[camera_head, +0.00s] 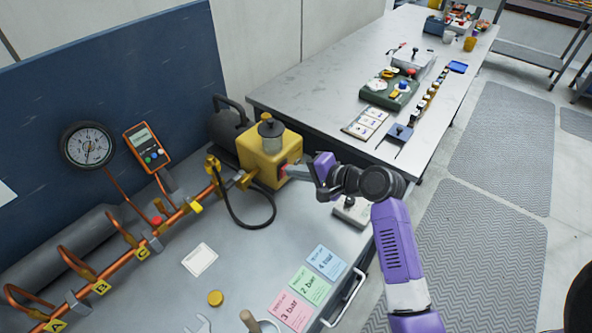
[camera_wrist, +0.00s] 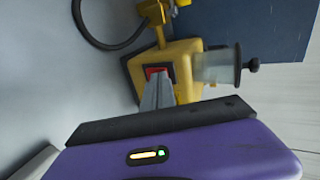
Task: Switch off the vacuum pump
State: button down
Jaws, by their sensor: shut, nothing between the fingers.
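The vacuum pump (camera_head: 258,151) is a yellow box with a grey cylinder on top and a dark motor behind it. It stands at the back right of the grey bench. In the wrist view the pump (camera_wrist: 183,58) appears turned on its side. A red switch (camera_wrist: 152,72) in a dark frame is on its near face, and it also shows in the head view (camera_head: 284,169). My gripper (camera_head: 288,172) is shut and empty, its fingertips at the switch. In the wrist view the fingers (camera_wrist: 158,84) cover part of the switch. I cannot tell whether they touch it.
A copper pipe (camera_head: 128,258) with valves labelled A, B and C runs along the bench to the pump. A black hose (camera_head: 240,222) loops in front of it. Coloured cards (camera_head: 308,285) lie at the front edge. A second table (camera_head: 300,88) stands behind, at right.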

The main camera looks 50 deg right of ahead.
jog(key=shift+w, duration=0.15)
jog(key=shift+r+p, duration=0.15)
jog(key=shift+p, duration=0.15)
jog(key=shift+r+p, duration=0.75)
jog(key=shift+p, duration=0.15)
